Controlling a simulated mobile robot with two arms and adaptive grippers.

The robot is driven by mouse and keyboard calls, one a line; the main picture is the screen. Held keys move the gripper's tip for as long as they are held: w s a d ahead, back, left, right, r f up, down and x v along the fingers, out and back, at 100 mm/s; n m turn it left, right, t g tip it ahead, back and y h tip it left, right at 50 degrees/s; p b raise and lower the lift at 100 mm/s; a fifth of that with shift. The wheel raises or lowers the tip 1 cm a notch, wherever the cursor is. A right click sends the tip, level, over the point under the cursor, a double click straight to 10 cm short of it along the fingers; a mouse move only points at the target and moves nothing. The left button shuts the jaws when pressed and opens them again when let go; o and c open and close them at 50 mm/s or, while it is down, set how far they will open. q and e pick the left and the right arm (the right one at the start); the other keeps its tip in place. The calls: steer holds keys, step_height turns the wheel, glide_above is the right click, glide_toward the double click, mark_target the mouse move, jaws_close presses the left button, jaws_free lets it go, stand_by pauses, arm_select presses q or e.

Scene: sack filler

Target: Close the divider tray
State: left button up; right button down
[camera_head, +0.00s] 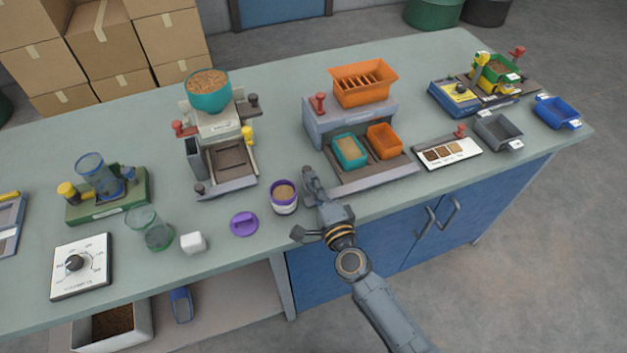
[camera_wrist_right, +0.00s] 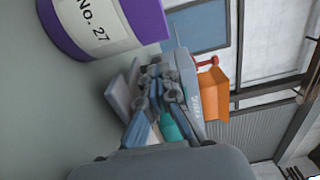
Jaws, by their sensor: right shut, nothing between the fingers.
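The grey divider (camera_head: 352,122) stands at the back middle of the counter, with a slotted orange hopper (camera_head: 362,80) on top. Its flat grey tray (camera_head: 375,178) sticks out at the front, bearing a teal bin (camera_head: 349,152) and an orange bin (camera_head: 384,141). My right gripper (camera_head: 309,181) is shut and empty, just left of the tray's front left corner. In the right wrist view the right gripper (camera_wrist_right: 158,92) points toward the divider and partly hides it; contact with the tray cannot be told. My left gripper is not in view.
A purple-rimmed tub (camera_head: 284,198) stands close left of my right gripper, large in the wrist view (camera_wrist_right: 100,22). A purple lid (camera_head: 244,223) and white cube (camera_head: 193,243) lie further left. A sample card (camera_head: 447,152) and grey bin (camera_head: 497,131) are right of the tray.

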mark_target(308, 169)
steer(key=x, duration=0.4)
stand_by(0.3)
steer(key=shift+s, duration=0.1)
steer(key=shift+s, duration=0.1)
